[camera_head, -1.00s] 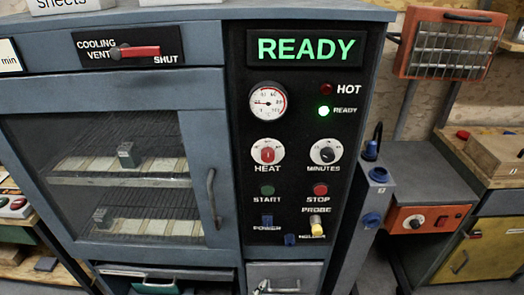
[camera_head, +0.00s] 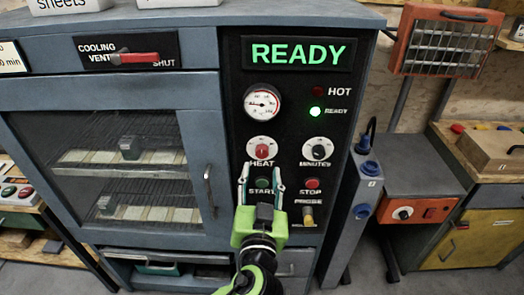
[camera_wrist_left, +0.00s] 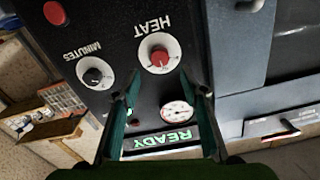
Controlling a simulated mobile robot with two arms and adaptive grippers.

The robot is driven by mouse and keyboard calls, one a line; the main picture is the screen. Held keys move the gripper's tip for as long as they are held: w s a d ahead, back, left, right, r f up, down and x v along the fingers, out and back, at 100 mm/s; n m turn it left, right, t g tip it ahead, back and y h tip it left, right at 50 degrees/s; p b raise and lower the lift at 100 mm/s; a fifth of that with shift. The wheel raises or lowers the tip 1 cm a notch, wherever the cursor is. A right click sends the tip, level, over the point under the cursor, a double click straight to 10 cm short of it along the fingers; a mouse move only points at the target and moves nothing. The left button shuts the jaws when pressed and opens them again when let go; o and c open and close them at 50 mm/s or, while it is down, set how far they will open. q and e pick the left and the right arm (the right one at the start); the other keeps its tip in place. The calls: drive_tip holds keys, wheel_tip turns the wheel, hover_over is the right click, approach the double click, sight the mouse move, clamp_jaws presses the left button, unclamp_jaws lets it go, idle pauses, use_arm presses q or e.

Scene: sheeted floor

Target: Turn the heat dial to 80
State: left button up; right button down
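The heat dial (camera_head: 261,150) is a red knob on a white round scale, above the HEAT label on the black control panel. It also shows in the left wrist view (camera_wrist_left: 159,56), in front of the fingers. Its scale numbers are too small to read. My left gripper (camera_head: 263,170) is green, open and empty, with its fingertips just below the dial in the head view. In the left wrist view its two fingers (camera_wrist_left: 166,88) are spread apart. I cannot see contact with the knob. My right gripper is not in view.
The black minutes dial (camera_head: 316,151) sits to the right of the heat dial. The green start button (camera_head: 263,184) and red stop button (camera_head: 312,184) are below. The lit display (camera_head: 298,53) reads READY. The oven door handle (camera_head: 209,190) juts out at the left.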

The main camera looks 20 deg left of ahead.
sight(262, 154)
use_arm(q)
drive_tip(key=p+x, duration=0.1)
drive_tip(key=x, duration=0.5)
drive_tip(key=shift+p, duration=0.35)
drive_tip(key=shift+w+a+f, duration=0.1)
drive_tip(key=shift+w+a, duration=0.05)
drive_tip(key=shift+w, duration=0.35)
drive_tip(key=c, duration=1.1)
drive_tip(key=shift+c, duration=0.2)
